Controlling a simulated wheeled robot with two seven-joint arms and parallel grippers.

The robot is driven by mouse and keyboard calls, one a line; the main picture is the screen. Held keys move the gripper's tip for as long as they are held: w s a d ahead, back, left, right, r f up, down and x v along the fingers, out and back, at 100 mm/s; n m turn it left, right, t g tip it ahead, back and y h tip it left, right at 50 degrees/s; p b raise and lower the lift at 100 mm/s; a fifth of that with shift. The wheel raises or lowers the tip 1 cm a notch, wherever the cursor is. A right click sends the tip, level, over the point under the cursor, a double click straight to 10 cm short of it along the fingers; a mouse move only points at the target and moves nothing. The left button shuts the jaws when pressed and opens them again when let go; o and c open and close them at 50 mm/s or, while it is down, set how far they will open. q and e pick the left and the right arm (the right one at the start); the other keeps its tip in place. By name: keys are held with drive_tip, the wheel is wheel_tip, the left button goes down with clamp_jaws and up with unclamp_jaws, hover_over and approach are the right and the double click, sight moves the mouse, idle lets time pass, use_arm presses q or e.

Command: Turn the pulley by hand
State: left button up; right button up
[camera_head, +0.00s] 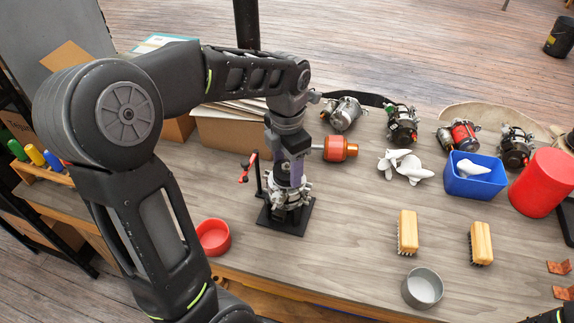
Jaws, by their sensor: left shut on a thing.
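The alternator (291,201) sits upright in a black stand (289,226) on the workbench, left of centre. My left gripper (288,181) points straight down onto its top and is shut on the part there, which I take to be the pulley. The gripper and wrist hide most of that part, so its outline and any turning cannot be made out. My right gripper is not in view; only a dark piece of my own body shows at the bottom right corner.
A red clamp handle (246,168) stands close left of the stand, with an orange-headed mallet (341,149) behind right. A red bowl (213,237), wooden brushes (408,233), metal dish (422,288), blue bin (475,180) and red canister (543,183) surround it.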

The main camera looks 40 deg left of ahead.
use_arm(q)
drive_tip(key=m, duration=0.5)
drive_tip(key=m, duration=0.4)
drive_tip(key=shift+r+p, duration=0.1)
drive_tip(key=shift+p, duration=0.25)
drive_tip(key=shift+m, duration=0.7)
drive_tip(key=m, duration=0.3)
drive_tip(key=shift+m, duration=1)
